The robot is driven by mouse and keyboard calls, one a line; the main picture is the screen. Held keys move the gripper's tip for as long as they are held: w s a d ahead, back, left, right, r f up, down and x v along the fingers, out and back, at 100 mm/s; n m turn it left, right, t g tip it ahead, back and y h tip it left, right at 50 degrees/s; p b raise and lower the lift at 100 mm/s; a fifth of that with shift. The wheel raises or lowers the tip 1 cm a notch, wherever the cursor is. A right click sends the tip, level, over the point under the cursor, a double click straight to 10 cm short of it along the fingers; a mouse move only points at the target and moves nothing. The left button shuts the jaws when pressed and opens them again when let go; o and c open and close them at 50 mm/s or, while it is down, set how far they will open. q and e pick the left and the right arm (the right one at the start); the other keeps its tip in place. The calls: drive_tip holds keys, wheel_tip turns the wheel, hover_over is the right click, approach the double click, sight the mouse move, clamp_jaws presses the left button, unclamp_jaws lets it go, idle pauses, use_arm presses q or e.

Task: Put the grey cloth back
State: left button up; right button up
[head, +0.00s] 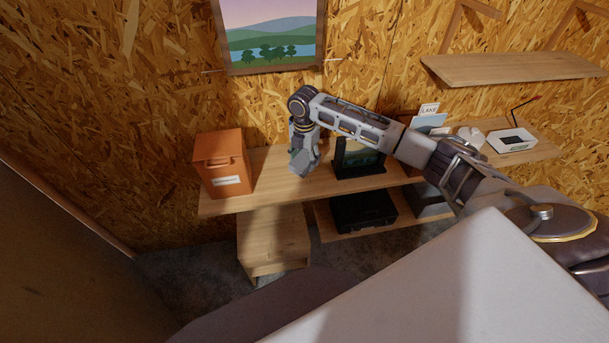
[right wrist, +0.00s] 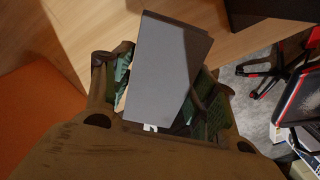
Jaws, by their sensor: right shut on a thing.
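My right gripper (head: 300,152) hangs over the plank bench (head: 272,180), between the orange box and a dark framed screen. My left gripper is not in view.
An orange box (head: 222,160) with a white label stands at the bench's left end. The dark framed screen (head: 358,157) stands right of the gripper. A black case (head: 362,211) lies on the lower shelf. A wall shelf (head: 510,68) is upper right; a framed picture (head: 270,35) hangs above.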

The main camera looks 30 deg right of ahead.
sight(304, 157)
drive_tip(key=shift+f, duration=2.05)
drive_tip(key=shift+f, duration=0.1)
drive_tip(key=shift+f, duration=1.8)
drive_tip(key=shift+f, duration=0.1)
drive_tip(key=o, duration=0.9)
drive_tip(key=shift+r, duration=6.15)
